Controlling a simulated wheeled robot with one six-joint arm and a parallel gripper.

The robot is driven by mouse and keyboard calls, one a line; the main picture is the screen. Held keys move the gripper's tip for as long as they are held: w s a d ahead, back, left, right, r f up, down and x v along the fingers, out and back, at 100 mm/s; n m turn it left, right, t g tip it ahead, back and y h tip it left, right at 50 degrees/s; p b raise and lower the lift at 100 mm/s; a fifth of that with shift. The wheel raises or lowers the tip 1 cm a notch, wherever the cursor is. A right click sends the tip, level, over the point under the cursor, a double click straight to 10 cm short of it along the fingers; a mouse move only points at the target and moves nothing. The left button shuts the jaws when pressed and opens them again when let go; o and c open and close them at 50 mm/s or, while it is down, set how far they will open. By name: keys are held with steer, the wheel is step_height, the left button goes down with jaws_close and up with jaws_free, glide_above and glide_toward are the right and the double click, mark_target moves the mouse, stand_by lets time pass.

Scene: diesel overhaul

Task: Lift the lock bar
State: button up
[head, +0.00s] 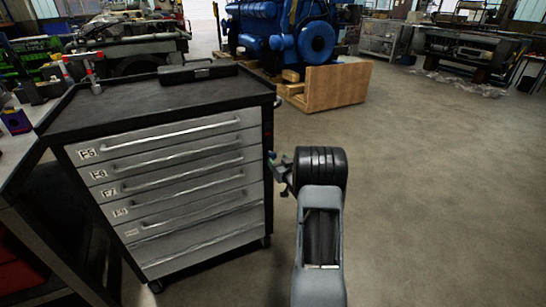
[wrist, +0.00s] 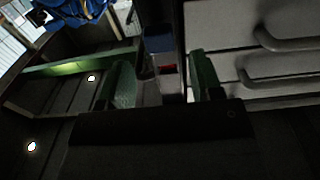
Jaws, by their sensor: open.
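A grey tool cabinet (head: 185,180) with a black frame and several drawers stands left of my arm in the head view. A small red mark (head: 267,133) shows on its dark right front edge. My gripper (head: 279,160) is beside that edge, a little below the mark. In the wrist view my gripper (wrist: 163,84) has its green fingers apart. A narrow grey piece (wrist: 165,82) with a blue top and a red patch shows between them; I cannot tell whether it is the lock bar or whether a finger touches it. Light drawer fronts (wrist: 225,50) lie to its right.
A black case (head: 198,73) lies on the cabinet top. A workbench (head: 15,165) stands close at the left. A blue engine (head: 285,30) and a wooden box (head: 335,87) are behind. The floor (head: 430,190) at the right is clear.

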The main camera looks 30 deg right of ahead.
mark_target(274, 156)
steer(key=shift+w+d, duration=0.2)
steer(key=shift+w, duration=1.2)
steer(key=shift+w+d, duration=0.15)
steer(key=shift+w, duration=1.2)
jaws_close()
